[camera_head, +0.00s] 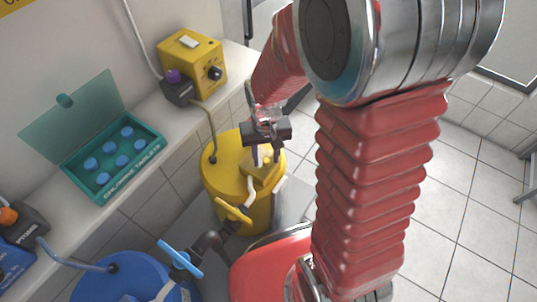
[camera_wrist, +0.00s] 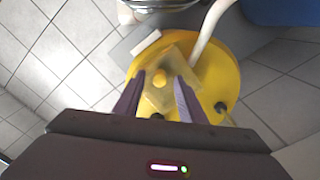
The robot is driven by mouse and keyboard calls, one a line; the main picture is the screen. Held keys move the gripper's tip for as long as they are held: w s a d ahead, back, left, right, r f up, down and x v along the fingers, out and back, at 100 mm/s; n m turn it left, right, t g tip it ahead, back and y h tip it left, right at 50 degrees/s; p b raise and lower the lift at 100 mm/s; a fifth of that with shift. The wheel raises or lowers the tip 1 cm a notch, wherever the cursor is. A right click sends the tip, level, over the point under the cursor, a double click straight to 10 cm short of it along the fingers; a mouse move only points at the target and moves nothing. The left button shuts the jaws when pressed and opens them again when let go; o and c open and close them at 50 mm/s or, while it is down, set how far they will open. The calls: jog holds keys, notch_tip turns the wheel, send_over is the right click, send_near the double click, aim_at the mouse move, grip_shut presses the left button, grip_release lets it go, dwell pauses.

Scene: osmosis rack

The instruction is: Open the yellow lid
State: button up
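The yellow lid (camera_head: 262,174) is a small squarish cover on top of the yellow barrel (camera_head: 222,180), beneath my gripper (camera_head: 266,152) in the head view. Nothing is held. I cannot tell whether the fingertips touch the lid. My gripper partly hides the lid in the head view.
A white hose (camera_wrist: 209,30) runs from the barrel close by the lid. A yellow valve handle (camera_head: 233,209), a blue valve handle (camera_head: 180,259) and a blue barrel (camera_head: 120,278) are nearby. The counter (camera_head: 150,105) holds a yellow pump (camera_head: 190,62) and an open teal tablet box (camera_head: 115,160).

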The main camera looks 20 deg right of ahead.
jog(key=shift+c, duration=0.6)
grip_shut()
